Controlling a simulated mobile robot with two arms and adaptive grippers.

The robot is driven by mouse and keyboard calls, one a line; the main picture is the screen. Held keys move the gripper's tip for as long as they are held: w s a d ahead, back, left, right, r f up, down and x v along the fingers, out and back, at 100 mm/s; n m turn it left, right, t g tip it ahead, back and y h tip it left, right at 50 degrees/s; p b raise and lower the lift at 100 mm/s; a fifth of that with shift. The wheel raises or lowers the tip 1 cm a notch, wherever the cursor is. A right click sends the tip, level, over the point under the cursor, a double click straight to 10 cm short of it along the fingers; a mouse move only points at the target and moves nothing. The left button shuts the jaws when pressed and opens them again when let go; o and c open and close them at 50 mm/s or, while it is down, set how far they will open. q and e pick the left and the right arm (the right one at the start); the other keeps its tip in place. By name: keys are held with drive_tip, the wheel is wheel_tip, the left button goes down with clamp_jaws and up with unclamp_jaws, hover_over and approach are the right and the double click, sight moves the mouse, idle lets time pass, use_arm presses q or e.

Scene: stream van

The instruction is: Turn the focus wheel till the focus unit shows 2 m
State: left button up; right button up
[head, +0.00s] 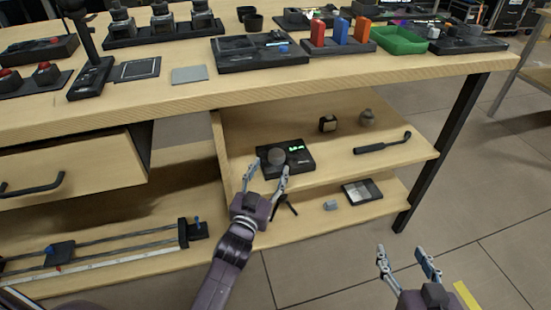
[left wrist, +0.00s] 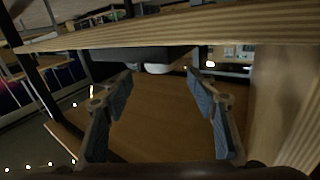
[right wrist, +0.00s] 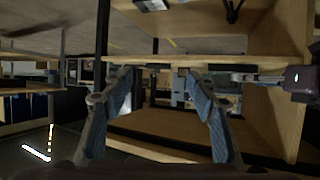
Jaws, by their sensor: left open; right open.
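The focus unit (head: 304,160) is a black box with a small green readout, on the upper shelf under the bench. The green characters are too small to read. Its round grey focus wheel (head: 277,155) is on the left part of the box. My left gripper (head: 267,172) is open in front of the unit, fingertips spread to either side of the wheel; contact cannot be told. In the left wrist view a pale round part, seemingly the wheel (left wrist: 158,68), shows beyond and between the open fingers. My right gripper (head: 403,252) is open and empty over the floor, right of the shelves.
The bench top (head: 200,98) overhangs the shelf. A black handle-like bar (head: 382,144), a small dark block (head: 327,123) and a grey round object (head: 367,117) share the upper shelf. A framed panel (head: 362,191) lies on the lower shelf. The drawer (head: 75,180) is at left.

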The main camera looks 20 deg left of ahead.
sight(274, 160)
use_arm(q)
drive_tip(key=w+b, duration=0.1)
drive_tip(key=w, duration=0.3)
drive_tip(key=shift+w+f, duration=0.1)
drive_tip(key=shift+w, duration=0.65)
use_arm(e)
wheel_tip(274, 160, up, 7)
drive_tip(key=w+a+t+y, duration=0.1)
drive_tip(key=w+t, duration=0.1)
drive_tip(key=t, duration=0.2)
drive_tip(key=shift+w+a+r, duration=0.2)
drive_tip(key=shift+w+a, duration=0.15)
use_arm(q)
drive_tip(key=c, duration=1.2)
drive_tip(key=shift+o, duration=0.2)
drive_tip(key=shift+a+m+h+p, duration=0.1)
drive_tip(key=shift+m+h+p, duration=0.4)
drive_tip(key=shift+h+p, duration=0.45)
use_arm(e)
drive_tip(key=s+d+f+g+h, duration=0.1)
drive_tip(key=s+d+f+g, duration=0.2)
drive_tip(key=f, duration=0.8)
drive_tip(key=s+g, duration=0.2)
drive_tip(key=g, duration=0.1)
drive_tip(key=shift+s+f+h, duration=0.3)
drive_tip(key=shift+h, duration=0.1)
